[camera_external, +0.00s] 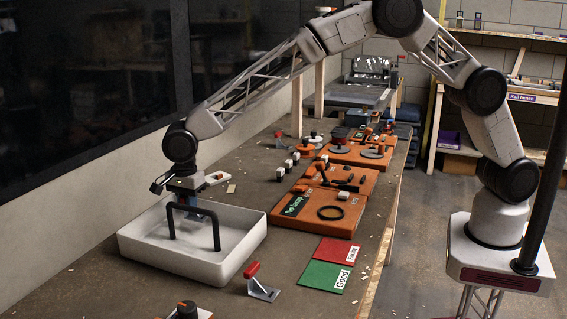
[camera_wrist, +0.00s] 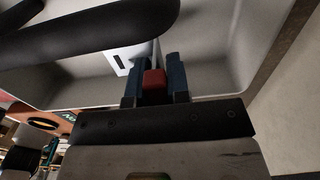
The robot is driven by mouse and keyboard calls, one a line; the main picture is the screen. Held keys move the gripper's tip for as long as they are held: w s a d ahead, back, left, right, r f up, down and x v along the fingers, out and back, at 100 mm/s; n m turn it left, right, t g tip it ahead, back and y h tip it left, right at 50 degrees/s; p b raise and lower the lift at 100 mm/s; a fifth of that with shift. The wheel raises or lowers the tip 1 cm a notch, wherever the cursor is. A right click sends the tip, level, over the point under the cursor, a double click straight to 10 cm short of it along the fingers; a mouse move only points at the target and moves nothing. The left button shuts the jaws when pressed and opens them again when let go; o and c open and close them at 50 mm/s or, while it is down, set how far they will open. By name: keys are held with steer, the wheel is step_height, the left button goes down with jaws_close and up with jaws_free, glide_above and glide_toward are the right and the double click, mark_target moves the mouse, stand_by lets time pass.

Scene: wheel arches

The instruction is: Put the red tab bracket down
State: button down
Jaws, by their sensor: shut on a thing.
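My gripper (camera_external: 203,208) is low over the white tray (camera_external: 160,262), beside a black arch-shaped bar. In the wrist view my gripper (camera_wrist: 154,78) has its two blue-grey fingers shut on a red tab (camera_wrist: 154,84). A pale metal plate with a dark slot (camera_wrist: 127,58) shows beyond the tab, inside the tray; it looks like part of the same red tab bracket. Whether it touches the tray floor I cannot tell. Another red tab bracket (camera_external: 262,285) stands on the bench to the right of the tray.
The black arch (camera_external: 216,230) rises at the tray and crosses close in the wrist view (camera_wrist: 90,38). Red and green mats (camera_external: 325,276), the green one marked "Good", lie right of the tray. Orange boards (camera_external: 318,220) with parts are farther back. Bare bench lies around the near bracket.

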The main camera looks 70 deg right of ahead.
mark_target(189, 216)
steer(key=shift+f, duration=1.9)
steer(key=shift+f, duration=0.15)
steer(key=c, duration=1.1)
jaws_free()
steer(key=shift+r, duration=6.15)
